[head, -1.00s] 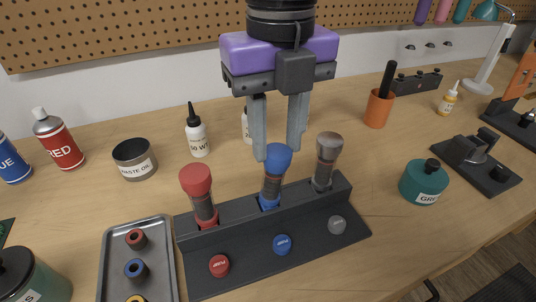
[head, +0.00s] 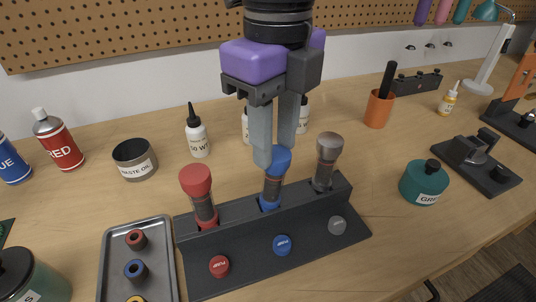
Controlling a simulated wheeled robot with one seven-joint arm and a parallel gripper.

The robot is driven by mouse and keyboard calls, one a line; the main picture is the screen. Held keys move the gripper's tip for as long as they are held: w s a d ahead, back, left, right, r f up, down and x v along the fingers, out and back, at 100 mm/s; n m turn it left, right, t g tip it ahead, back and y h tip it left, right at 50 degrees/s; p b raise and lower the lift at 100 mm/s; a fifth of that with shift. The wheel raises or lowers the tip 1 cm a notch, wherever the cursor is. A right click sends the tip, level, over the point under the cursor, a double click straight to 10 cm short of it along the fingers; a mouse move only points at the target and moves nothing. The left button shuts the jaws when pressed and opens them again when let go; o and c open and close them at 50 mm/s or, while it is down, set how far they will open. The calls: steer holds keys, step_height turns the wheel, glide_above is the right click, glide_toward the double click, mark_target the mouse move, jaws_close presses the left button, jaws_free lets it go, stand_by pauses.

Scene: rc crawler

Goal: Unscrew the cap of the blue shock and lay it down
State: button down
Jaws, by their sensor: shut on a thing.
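The blue shock (head: 272,187) stands upright in the middle slot of the dark stand (head: 235,213), between the red shock (head: 201,194) and the grey shock (head: 326,160). Its blue cap (head: 279,160) is on top of the shock body. My gripper (head: 275,152) points straight down over the blue shock. Its fingers are shut on the blue cap, one finger at the cap's left side and the other behind it. The near finger and the gripper hide part of the cap.
A grey tray (head: 112,245) with small rings lies at the left. Red, blue and grey round pieces (head: 282,244) sit on the stand's front. Bottles (head: 196,133) and a waste oil cup (head: 134,158) stand behind. Bare table lies between the stand and the teal jar (head: 424,181).

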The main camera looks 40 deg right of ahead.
steer(key=shift+s, duration=0.1)
steer(key=n, duration=0.4)
stand_by(0.3)
steer(key=shift+n, duration=0.6)
steer(key=n, duration=0.3)
steer(key=shift+a, duration=0.1)
steer(key=shift+n, duration=0.9)
steer(key=shift+s+n, duration=0.1)
steer(key=shift+n, duration=1.2)
